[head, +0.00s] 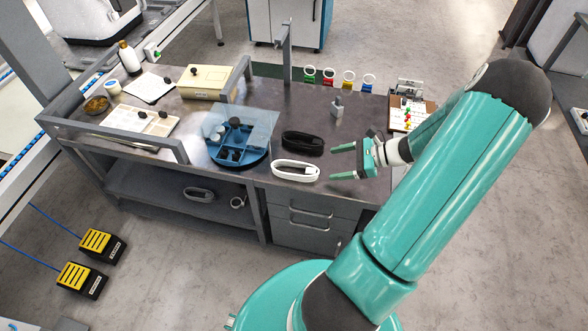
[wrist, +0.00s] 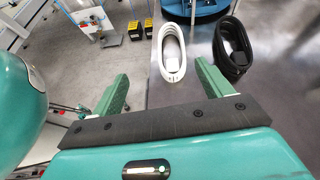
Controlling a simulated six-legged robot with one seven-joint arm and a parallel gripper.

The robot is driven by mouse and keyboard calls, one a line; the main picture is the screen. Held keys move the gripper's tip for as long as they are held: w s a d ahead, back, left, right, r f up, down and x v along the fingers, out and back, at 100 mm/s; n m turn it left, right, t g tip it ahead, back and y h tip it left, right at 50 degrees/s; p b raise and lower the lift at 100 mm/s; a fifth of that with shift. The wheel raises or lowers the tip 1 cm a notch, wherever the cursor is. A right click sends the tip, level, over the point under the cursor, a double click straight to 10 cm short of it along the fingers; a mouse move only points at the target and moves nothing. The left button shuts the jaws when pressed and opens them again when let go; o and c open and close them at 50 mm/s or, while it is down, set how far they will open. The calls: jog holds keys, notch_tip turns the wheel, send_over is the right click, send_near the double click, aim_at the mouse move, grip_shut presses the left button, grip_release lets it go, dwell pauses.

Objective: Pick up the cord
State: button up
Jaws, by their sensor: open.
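A white coiled cord (head: 295,170) lies near the front edge of the grey workbench top (head: 350,120). A black coiled cord (head: 303,142) lies just behind it. In the wrist view the white cord (wrist: 172,55) is straight ahead between and beyond the fingertips, and the black cord (wrist: 232,48) is to its right. A third, greyish coil (head: 198,194) rests on the shelf below the top. My gripper (head: 344,162) is open and empty, to the right of the white and black cords and apart from them. Its two green fingers (wrist: 158,88) also show in the wrist view.
A round blue organizer (head: 238,146) under a clear sheet stands left of the cords. A small grey object (head: 337,106) stands behind them. Coloured tape-like rings (head: 348,79) line the back edge. A clipboard (head: 412,114) is at right. Yellow-topped pedals (head: 102,244) are on the floor.

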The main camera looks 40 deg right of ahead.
jog(key=shift+s+d+f+m+t, duration=0.2)
jog(key=shift+d+f+m+t, duration=0.25)
jog(key=shift+d+m, duration=0.1)
jog(key=shift+f, duration=0.15)
send_near(296, 167)
jog(key=a, duration=0.1)
jog(key=w+a, duration=0.1)
jog(key=shift+w+a+f, duration=0.25)
jog(key=shift+w+f, duration=0.05)
jog(key=shift+f, duration=0.05)
jog(key=x, duration=0.5)
jog(key=shift+w+d+f, duration=0.15)
jog(key=shift+d+f, duration=0.1)
jog(key=c, duration=1.1)
